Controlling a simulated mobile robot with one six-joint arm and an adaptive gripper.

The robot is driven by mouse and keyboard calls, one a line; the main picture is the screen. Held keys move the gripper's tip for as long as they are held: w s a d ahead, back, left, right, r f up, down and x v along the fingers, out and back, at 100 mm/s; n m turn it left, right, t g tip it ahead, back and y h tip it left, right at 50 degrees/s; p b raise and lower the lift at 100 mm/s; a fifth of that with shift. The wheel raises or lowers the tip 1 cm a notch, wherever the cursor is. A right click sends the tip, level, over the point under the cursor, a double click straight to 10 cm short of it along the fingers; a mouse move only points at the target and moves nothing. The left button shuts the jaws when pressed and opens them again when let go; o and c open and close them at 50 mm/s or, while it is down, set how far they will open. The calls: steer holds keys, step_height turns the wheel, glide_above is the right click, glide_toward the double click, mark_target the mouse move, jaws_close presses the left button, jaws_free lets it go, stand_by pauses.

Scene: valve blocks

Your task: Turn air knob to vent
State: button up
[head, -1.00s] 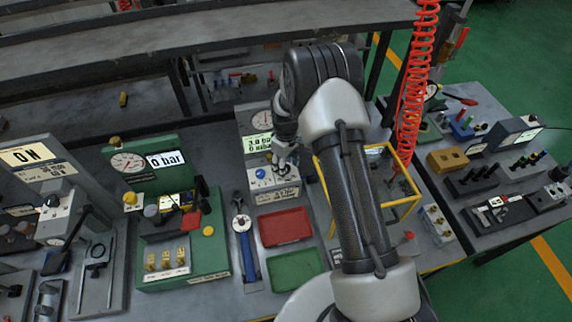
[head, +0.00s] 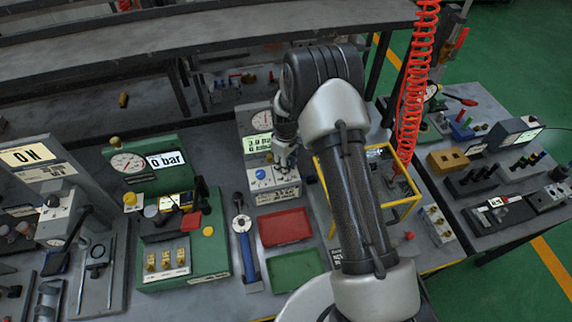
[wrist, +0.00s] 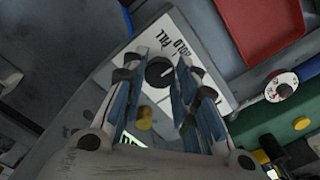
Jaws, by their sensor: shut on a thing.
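The air knob (wrist: 159,72) is round and black with a light pointer mark. It sits on a white panel (wrist: 188,30) marked FILL and HOLD; a further label is partly covered by a finger. The pointer mark points roughly right in the wrist view, towards that covered label. My gripper (wrist: 160,78) is shut on the knob, one finger on each side. A bar readout (head: 257,143) stands above the panel.
A yellow frame (head: 408,212) stands close on the right. A red tray (head: 285,227), a green tray (head: 296,270) and a blue-handled wrench (head: 246,245) lie in front.

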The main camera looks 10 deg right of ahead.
steer(key=shift+m, duration=0.3)
steer(key=m+b, duration=0.1)
steer(key=m, duration=0.2)
steer(key=shift+m+b, duration=0.85)
steer(key=shift+m, duration=1.75)
steer(key=o, duration=1.1)
